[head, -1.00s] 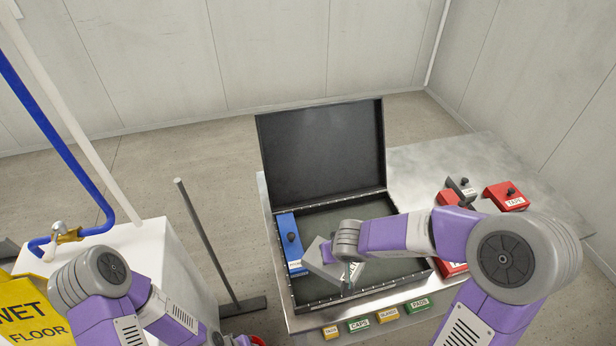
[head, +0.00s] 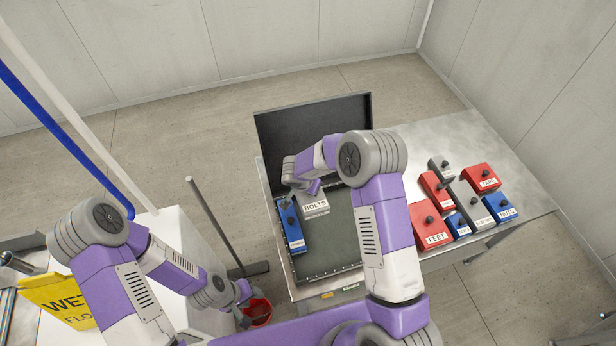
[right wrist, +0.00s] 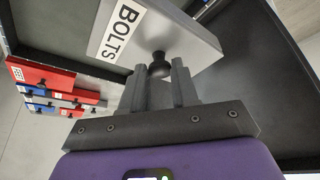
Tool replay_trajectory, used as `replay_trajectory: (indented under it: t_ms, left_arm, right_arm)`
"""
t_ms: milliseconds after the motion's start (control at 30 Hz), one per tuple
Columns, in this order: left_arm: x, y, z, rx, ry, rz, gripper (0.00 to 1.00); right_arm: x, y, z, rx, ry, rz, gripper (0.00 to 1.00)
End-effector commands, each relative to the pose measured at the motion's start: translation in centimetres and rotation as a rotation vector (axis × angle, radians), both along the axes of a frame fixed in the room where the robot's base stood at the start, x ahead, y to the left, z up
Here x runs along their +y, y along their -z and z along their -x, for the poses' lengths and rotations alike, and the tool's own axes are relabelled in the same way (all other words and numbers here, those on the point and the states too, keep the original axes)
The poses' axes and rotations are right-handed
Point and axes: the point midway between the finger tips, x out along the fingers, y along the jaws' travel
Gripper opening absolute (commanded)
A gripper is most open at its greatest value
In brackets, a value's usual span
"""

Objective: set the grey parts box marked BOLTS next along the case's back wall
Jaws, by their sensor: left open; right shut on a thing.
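The grey parts box marked BOLTS (head: 316,208) is at the back left of the open black case (head: 312,279), right beside the blue box (head: 291,226) along the left wall. My right gripper (right wrist: 160,74) is shut on its dark knob. The right wrist view shows the BOLTS label (right wrist: 118,30) and the knob between the fingers. My right wrist hides the box's back edge in the head view, so I cannot tell its gap to the back wall or whether it touches the case floor. My left gripper (head: 243,298) is open and empty, away from the case.
Red, blue and grey boxes, among them FEET (head: 431,226) and TAPE (head: 482,178), stand on the metal table (head: 525,188) right of the case. The case's middle and right are clear. A red bucket (head: 259,312) is by my left gripper. The lid (head: 312,130) stands open behind.

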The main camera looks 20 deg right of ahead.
Motion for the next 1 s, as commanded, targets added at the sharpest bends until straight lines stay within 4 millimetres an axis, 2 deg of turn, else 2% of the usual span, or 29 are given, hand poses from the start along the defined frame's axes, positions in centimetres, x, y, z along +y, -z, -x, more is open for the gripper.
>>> replay_trajectory:
  t_ms: [33, 167, 367, 567, 1000]
  left_arm:
    - [0.0, -0.7, 0.0, 0.000, 0.000, 0.000, 0.43]
    - [0.0, -0.8, 0.0, 0.000, 0.000, 0.000, 0.43]
    - [0.0, -0.2, 0.0, 0.001, 0.000, 0.000, 0.43]
    - [0.0, 0.8, 0.0, 0.000, 0.000, 0.000, 0.43]
    - [0.0, 6.5, 0.0, 0.000, 0.000, 0.000, 0.43]
  right_arm:
    - [0.1, -0.3, -0.2, 0.000, 0.012, 0.000, 0.00]
    - [0.1, 0.0, -0.4, 0.001, 0.031, -0.001, 0.00]
    - [0.1, 1.1, -0.4, 0.001, 0.032, 0.001, 0.00]
    - [0.1, 3.0, -0.4, 0.001, 0.030, 0.000, 0.00]
    - [0.1, 7.4, -0.4, -0.001, 0.029, -0.001, 0.00]
